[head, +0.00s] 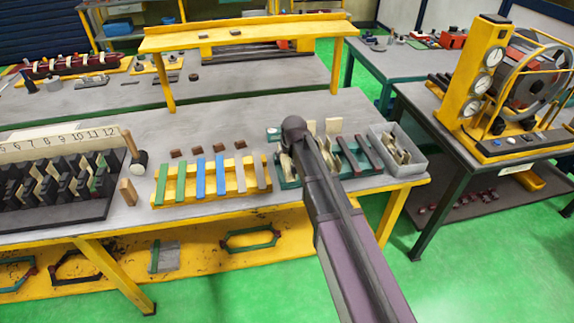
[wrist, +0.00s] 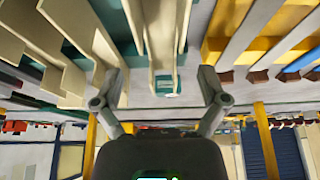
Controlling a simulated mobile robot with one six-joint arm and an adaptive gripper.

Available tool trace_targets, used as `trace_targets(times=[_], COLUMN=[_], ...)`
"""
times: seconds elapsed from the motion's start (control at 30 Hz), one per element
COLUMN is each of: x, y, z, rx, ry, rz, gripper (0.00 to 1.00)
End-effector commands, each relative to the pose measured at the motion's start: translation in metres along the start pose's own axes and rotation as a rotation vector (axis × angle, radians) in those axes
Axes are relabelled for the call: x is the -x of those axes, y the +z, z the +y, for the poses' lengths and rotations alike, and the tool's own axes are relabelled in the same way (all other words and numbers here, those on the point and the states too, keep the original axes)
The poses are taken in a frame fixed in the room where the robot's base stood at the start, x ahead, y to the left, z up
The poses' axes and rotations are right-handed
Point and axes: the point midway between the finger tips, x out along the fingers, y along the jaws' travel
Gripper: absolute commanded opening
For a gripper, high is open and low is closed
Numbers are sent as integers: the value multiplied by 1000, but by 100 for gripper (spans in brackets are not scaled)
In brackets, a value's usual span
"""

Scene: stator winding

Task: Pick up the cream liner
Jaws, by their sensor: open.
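Cream liners (head: 333,127) stand in a green rack (head: 345,170) at the right end of the bench, partly hidden by my arm in the head view. In the wrist view a long cream liner (wrist: 157,35) runs down the middle from the top edge, with a green rack part (wrist: 165,86) at its lower end. My gripper (wrist: 160,78) is open, with one finger on each side of this liner in the picture. I cannot tell how far the fingers are from it in depth. In the head view my gripper is hidden behind my arm.
A grey bin (head: 417,166) with loose cream pieces stands right of the green rack. Left of it is a yellow rack (head: 228,194) with green, blue and grey strips. A mallet (head: 135,155) and a numbered dark rack (head: 85,212) are further left.

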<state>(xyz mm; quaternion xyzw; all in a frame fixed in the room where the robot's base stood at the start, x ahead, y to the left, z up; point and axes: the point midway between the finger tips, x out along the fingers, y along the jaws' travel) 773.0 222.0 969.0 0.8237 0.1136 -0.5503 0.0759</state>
Motion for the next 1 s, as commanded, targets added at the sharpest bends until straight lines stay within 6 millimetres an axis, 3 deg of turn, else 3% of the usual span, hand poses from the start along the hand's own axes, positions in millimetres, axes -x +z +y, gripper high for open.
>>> trace_targets(times=[0.37, 1.0], x=[-4, -50], y=[0, -4], z=[0, -1], rx=[-1, -1], ry=[0, 0], rz=[0, 0], gripper=[93, 93])
